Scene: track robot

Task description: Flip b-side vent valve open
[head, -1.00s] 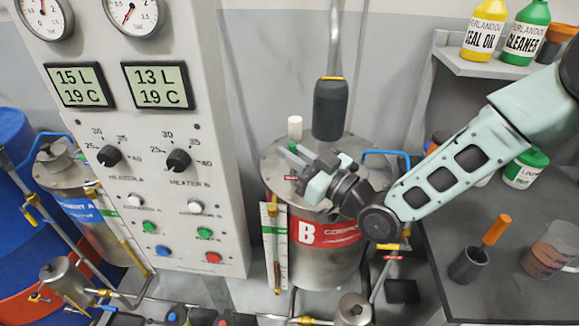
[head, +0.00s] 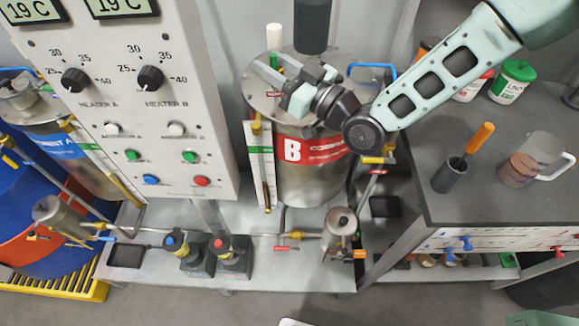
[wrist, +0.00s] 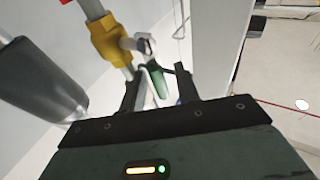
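The B tank (head: 322,180) is a steel drum with a red band, right of the heater panel. In the wrist view a brass-yellow valve body (wrist: 105,40) sits on a pipe, with a green lever (wrist: 157,80) beside it. I take this for the vent valve; the green part also shows above the tank lid in the head view (head: 277,59). My gripper (wrist: 156,72) is open, with one finger on each side of the green lever. Whether either finger touches it I cannot tell. In the head view my gripper (head: 268,65) is over the lid's left side.
A white-capped post (head: 274,37) and a dark cylinder (head: 312,25) stand behind my gripper. The heater panel (head: 150,130) is close on the left. A blue pipe handle (head: 372,68) is right of it. A bench (head: 480,205) with bottles and a jug is at right.

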